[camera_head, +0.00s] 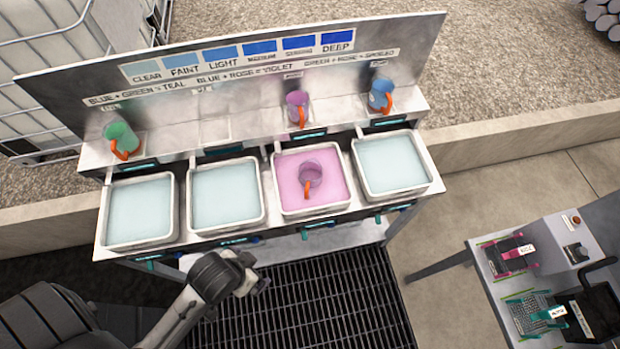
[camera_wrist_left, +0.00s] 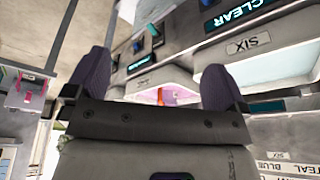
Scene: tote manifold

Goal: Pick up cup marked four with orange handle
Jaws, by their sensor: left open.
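Several cups with orange handles show in the head view. A green cup (camera_head: 121,135) stands on the back shelf at the left. A pink cup (camera_head: 296,106) and a blue cup (camera_head: 379,97) stand on the shelf further right. Another cup (camera_head: 311,172) sits in the pink-filled tray (camera_head: 340,207), its orange handle toward me. I cannot read a four on any cup. My left gripper (camera_head: 257,284) is open and empty, in front of and below the trays. In the left wrist view its two fingers (camera_wrist_left: 155,88) stand wide apart, with pink and orange visible between them.
Three pale-blue trays (camera_head: 107,238) flank the pink one. A colour chart board (camera_head: 210,75) stands behind the shelf. A side table (camera_head: 486,262) with small devices stands at the right. Dark floor grating (camera_head: 340,310) lies in front of the bench.

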